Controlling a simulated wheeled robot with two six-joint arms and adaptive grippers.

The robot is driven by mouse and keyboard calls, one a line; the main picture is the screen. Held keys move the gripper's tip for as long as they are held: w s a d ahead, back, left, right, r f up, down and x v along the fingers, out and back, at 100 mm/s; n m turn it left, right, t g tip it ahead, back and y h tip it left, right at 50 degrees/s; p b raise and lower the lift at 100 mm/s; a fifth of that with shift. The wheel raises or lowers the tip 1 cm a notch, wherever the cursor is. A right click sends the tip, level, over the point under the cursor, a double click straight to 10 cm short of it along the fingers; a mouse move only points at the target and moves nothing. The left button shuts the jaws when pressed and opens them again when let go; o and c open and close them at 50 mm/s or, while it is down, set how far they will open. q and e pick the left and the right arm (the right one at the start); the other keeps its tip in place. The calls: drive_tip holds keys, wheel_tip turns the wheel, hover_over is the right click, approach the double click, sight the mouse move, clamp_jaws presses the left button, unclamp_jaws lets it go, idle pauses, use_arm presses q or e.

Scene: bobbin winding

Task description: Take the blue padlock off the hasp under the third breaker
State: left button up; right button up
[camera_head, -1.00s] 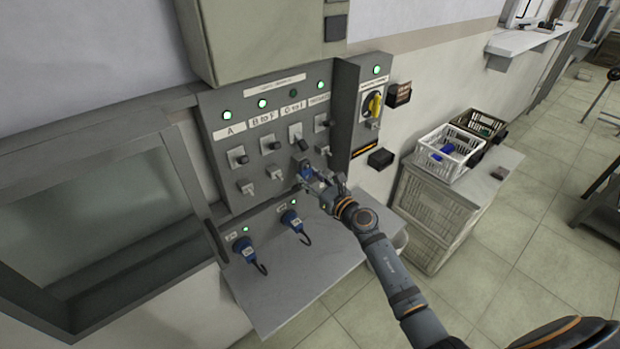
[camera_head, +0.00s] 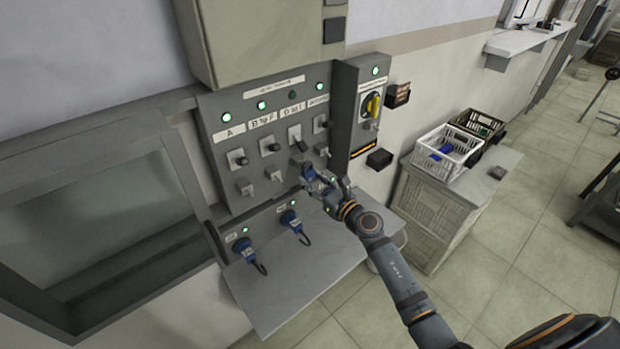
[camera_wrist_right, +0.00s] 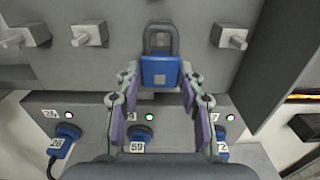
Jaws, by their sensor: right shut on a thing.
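The blue padlock (camera_wrist_right: 160,72) is upright between the fingers of my right gripper (camera_wrist_right: 160,88) in the wrist view, its grey shackle (camera_wrist_right: 160,36) upward against the panel. I cannot tell whether the shackle still passes through the hasp, which is hidden behind it. In the head view the padlock (camera_head: 309,174) shows small below the third breaker (camera_head: 294,132), labelled "G to I". My right gripper (camera_head: 318,181) is shut on the padlock's body, in front of the panel's lower part. My left gripper is not in view.
The grey panel (camera_head: 222,170) has several switches and green lamps. A white basket (camera_head: 432,165) and a dark crate (camera_head: 482,122) stand on a cabinet to the right.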

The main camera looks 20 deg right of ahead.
drive_tip(key=shift+v, duration=2.1)
